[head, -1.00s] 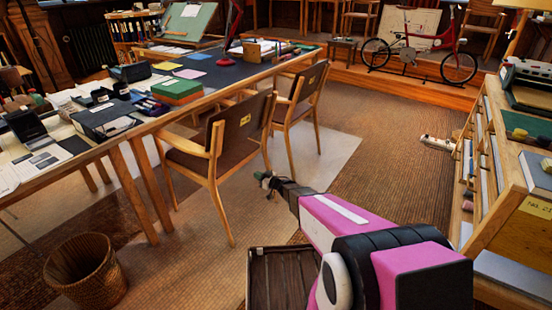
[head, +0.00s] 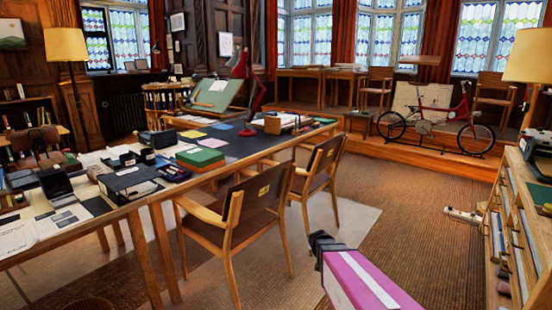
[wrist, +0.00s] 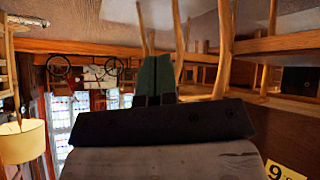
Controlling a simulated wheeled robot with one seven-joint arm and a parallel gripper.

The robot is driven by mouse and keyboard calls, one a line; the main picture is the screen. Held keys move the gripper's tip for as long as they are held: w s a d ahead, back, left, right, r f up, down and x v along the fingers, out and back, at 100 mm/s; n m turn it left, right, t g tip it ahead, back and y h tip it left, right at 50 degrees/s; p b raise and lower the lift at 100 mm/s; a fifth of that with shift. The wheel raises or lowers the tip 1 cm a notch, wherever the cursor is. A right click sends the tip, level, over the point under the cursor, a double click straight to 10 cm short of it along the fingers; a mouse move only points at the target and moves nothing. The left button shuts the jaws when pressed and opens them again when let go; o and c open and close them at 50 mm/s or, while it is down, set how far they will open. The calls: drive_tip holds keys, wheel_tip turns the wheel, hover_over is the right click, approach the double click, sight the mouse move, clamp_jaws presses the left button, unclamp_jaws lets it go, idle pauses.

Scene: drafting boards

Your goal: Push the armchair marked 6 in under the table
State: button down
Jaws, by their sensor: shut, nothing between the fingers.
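Two wooden armchairs with dark backs stand along the table's right side. The nearer armchair (head: 235,225) has a yellow plate on its back, its front close to the table (head: 150,195). The farther armchair (head: 322,165) also has a plate; both numbers are too small to read in the head view. The wrist view is upside down; a dark chair back there bears a yellow plate (wrist: 285,171) whose figure looks like an inverted 6. My gripper (head: 318,240) is to the right of the nearer chair, apart from it in the picture. Its green fingers (wrist: 155,78) are shut and empty.
Open carpet (head: 400,225) lies right of the chairs. A wooden shelf unit (head: 525,225) stands at the right, with a white object (head: 462,216) on the floor beside it. A red bicycle (head: 435,118) stands on the raised step at the back.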

drive_tip(key=s+r+g, duration=0.2)
drive_tip(key=s+g, duration=0.2)
drive_tip(key=s, duration=0.6)
drive_tip(key=s+r+g+y, duration=0.1)
drive_tip(key=s+r+g, duration=0.2)
drive_tip(key=s, duration=0.8)
drive_tip(key=shift+a+r+g+y, duration=0.2)
drive_tip(key=shift+r+g+y, duration=0.15)
drive_tip(key=shift+g, duration=0.45)
